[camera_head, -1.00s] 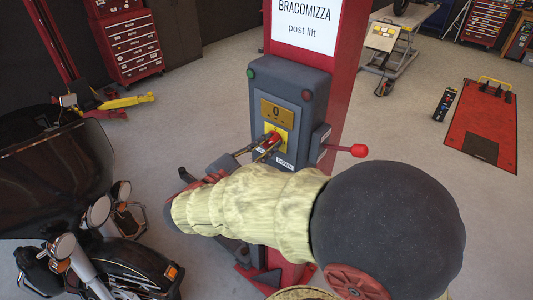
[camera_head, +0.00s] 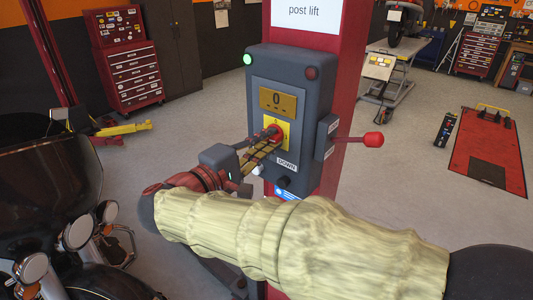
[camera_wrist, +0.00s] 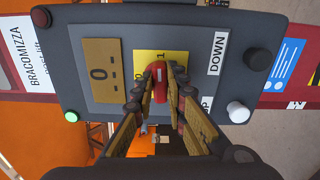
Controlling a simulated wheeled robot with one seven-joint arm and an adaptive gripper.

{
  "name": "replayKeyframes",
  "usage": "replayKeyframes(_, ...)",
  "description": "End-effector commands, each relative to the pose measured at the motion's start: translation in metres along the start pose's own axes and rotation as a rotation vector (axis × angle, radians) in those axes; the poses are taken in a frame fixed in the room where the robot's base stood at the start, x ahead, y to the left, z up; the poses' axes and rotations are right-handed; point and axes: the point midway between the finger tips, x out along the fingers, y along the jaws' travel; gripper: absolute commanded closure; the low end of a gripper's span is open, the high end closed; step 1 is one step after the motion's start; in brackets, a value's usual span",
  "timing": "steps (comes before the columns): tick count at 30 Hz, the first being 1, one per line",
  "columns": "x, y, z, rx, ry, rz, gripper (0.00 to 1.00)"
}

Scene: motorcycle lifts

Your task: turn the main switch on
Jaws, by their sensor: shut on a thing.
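The main switch is a red knob (camera_head: 275,131) on a yellow plate (camera_head: 286,127) on the front of the grey control box (camera_head: 265,69). My gripper (camera_head: 268,143) reaches it from the lower left, its fingers at the knob. In the wrist view, my gripper (camera_wrist: 161,92) is shut on the red knob (camera_wrist: 159,73), with a finger on each side. The knob's white mark points towards the "1" on the plate; part of the "0" shows at the left. The green lamp (camera_head: 248,59) is brightly lit, also in the wrist view (camera_wrist: 71,116). Fingers partly hide the plate.
The box's brass panel (camera_head: 277,101) reads 0. A red-ended lever (camera_head: 373,139) sticks out right of the red post (camera_head: 345,60). A white button (camera_wrist: 238,112) and a black button (camera_wrist: 258,57) sit near the fingers. A motorcycle (camera_head: 80,233) stands at lower left.

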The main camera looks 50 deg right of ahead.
Motion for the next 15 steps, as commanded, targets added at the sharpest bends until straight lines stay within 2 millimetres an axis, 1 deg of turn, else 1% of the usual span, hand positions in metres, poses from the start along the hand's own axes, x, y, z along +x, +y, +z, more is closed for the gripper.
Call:
replayKeyframes(1, 0.0000, -0.0045, 0.0000, 0.018, -0.001, -0.002, 1.00)
replayKeyframes(6, 0.0000, -0.0031, 0.0000, 0.068, -0.001, -0.002, 1.00)
replayKeyframes(15, 0.0000, -0.0016, 0.0000, 0.093, -0.001, -0.002, 1.00)
